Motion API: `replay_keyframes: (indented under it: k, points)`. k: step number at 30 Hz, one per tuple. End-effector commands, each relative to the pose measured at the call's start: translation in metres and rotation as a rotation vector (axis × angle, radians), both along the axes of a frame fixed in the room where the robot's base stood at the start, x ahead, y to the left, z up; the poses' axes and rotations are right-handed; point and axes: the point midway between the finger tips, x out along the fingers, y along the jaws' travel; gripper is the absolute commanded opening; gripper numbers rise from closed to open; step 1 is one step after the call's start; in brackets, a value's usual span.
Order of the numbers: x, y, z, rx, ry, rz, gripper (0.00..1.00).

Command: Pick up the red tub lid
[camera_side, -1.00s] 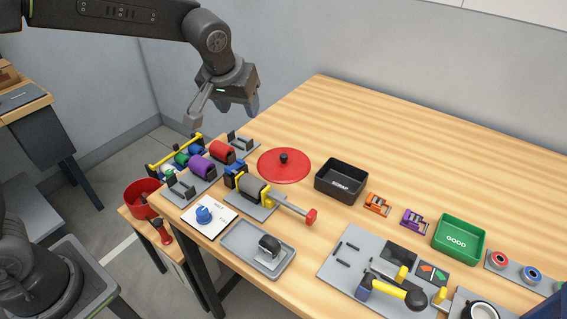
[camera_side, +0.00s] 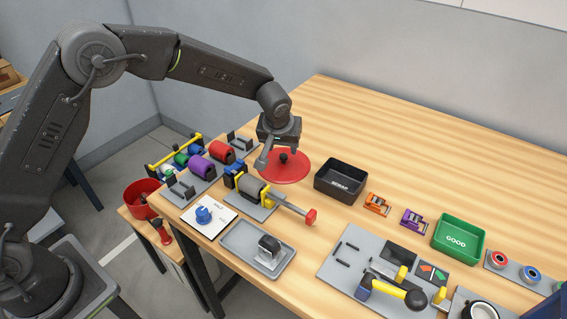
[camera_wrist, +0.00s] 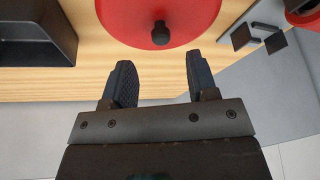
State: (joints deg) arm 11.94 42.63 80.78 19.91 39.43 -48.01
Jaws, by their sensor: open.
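The red tub lid (camera_side: 292,170) is a flat red disc with a dark knob in its middle, lying on the wooden table. In the wrist view the lid (camera_wrist: 190,22) is at the top, with its knob (camera_wrist: 160,33) ahead of the fingertips and between their lines. My gripper (camera_side: 275,157) is over the lid in the side view and covers part of its far edge. In the wrist view my gripper (camera_wrist: 160,75) is open, with nothing between its fingers. I cannot tell its exact height above the lid.
The black scrap bin (camera_side: 340,181) stands just right of the lid. A rack with coloured rolls (camera_side: 202,166) and a yellow-and-grey clamp device (camera_side: 254,187) stand close on the left and front. The table behind the lid (camera_side: 370,130) is clear.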

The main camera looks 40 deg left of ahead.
Motion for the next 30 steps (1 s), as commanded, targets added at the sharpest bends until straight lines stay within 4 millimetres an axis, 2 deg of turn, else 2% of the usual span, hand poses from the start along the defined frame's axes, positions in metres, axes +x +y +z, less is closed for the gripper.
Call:
replay_keyframes:
  k: [5,12,22,30]
  points:
    - [0.004,0.003,-0.013,0.001,0.003,0.001,0.53]
    - [0.015,0.008,-0.045,0.001,0.001,-0.001,0.53]
    - [0.018,0.009,-0.051,0.000,0.000,0.000,0.53]
    - [0.017,0.009,-0.051,0.000,0.000,0.000,0.28]
